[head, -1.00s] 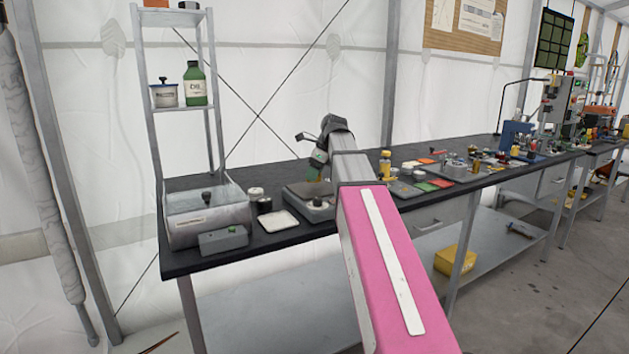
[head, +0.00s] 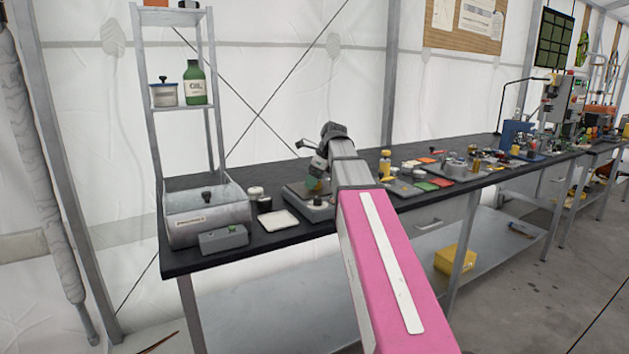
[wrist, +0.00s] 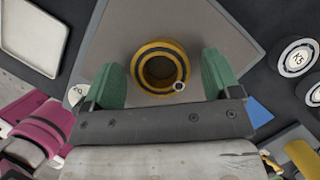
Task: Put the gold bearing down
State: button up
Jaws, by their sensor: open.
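The gold bearing (wrist: 160,46), a ring with a dark band and open centre, rests on a grey plate (wrist: 215,30) in the wrist view. My gripper (wrist: 163,80) has green fingers, which stand apart on the left and right of the bearing, with a gap on each side. In the head view my gripper (head: 316,180) is low over the plate (head: 296,192) on the black bench. The bearing is too small there to make out clearly.
A white tray (head: 279,220), a grey switch box (head: 223,239) and a metal bin (head: 206,218) stand to the left. Coloured mats and many small parts fill the bench to the right. Round items marked K5 (wrist: 297,57) lie right in the wrist view.

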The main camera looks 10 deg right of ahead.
jog(key=v, duration=1.2)
dwell(1.5)
